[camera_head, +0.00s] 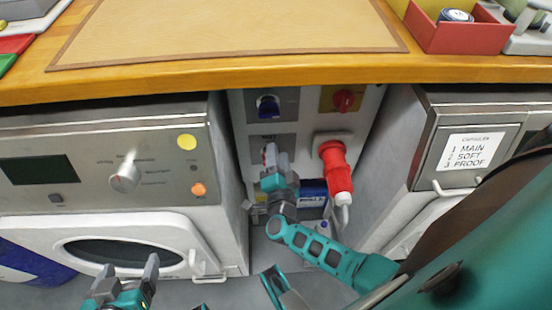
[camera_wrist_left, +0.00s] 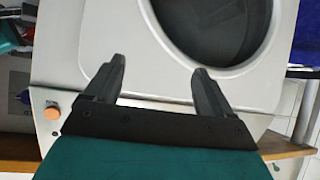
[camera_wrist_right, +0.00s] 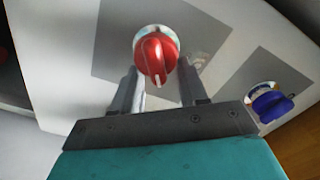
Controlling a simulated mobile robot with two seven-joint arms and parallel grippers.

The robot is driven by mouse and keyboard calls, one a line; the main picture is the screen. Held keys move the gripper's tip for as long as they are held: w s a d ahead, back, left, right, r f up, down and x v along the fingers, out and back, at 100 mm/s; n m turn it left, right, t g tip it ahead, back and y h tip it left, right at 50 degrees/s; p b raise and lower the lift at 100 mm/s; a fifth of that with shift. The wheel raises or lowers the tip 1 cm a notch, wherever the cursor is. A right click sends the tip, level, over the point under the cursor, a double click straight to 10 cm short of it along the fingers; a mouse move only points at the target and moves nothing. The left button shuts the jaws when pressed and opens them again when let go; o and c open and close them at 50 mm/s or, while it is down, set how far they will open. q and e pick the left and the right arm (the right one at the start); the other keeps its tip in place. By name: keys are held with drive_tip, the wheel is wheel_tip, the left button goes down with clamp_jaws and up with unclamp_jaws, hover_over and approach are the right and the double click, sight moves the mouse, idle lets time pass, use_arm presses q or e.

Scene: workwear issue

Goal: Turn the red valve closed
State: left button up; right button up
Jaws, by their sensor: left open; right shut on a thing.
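The red valve (camera_wrist_right: 155,55) is a round red knob with a white pointer mark, on a grey plate of the white panel. My right gripper (camera_wrist_right: 157,80) is shut on it, one finger on each side, in the right wrist view. In that view the white mark points down toward the gripper. In the head view, my right gripper (camera_head: 271,160) reaches the panel below the blue valve (camera_head: 268,105) and mostly hides the red valve. The blue valve also shows in the right wrist view (camera_wrist_right: 270,102). My left gripper (camera_head: 130,268) is open and empty before the left machine.
A red rotary switch (camera_head: 343,100) on a yellow plate and a red plug (camera_head: 336,168) with a cable are right of the valves. Machines stand left (camera_head: 90,155) and right (camera_head: 432,145) of this narrow gap. The wooden worktop (camera_head: 240,73) overhangs above.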

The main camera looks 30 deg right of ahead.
drive_tip(key=shift+d+f+m+b, duration=0.15)
drive_tip(key=shift+f+m+b, duration=0.25)
drive_tip(key=shift+m, duration=0.6)
drive_tip(key=shift+c, duration=0.2)
drive_tip(key=shift+f+m+b, duration=0.1)
drive_tip(key=shift+m+b, duration=0.35)
drive_tip(key=shift+m, duration=0.45)
drive_tip(key=shift+c, duration=0.2)
drive_tip(key=shift+f+m+b, duration=0.1)
drive_tip(key=shift+m+b, duration=0.3)
drive_tip(key=shift+m, duration=0.3)
drive_tip(key=shift+f+m+b, duration=0.1)
drive_tip(key=shift+m+b, duration=0.2)
drive_tip(key=shift+m, duration=0.3)
use_arm(q)
drive_tip(key=shift+w+d+f+h, duration=0.15)
drive_tip(key=shift+d+f, duration=0.2)
drive_tip(key=shift+f, duration=0.05)
drive_tip(key=shift+w+d+f+h, duration=0.1)
drive_tip(key=shift+d+f+h, duration=0.05)
drive_tip(key=shift+d+f, duration=0.2)
use_arm(e)
drive_tip(key=shift+m, duration=0.3)
drive_tip(key=shift+a, duration=0.2)
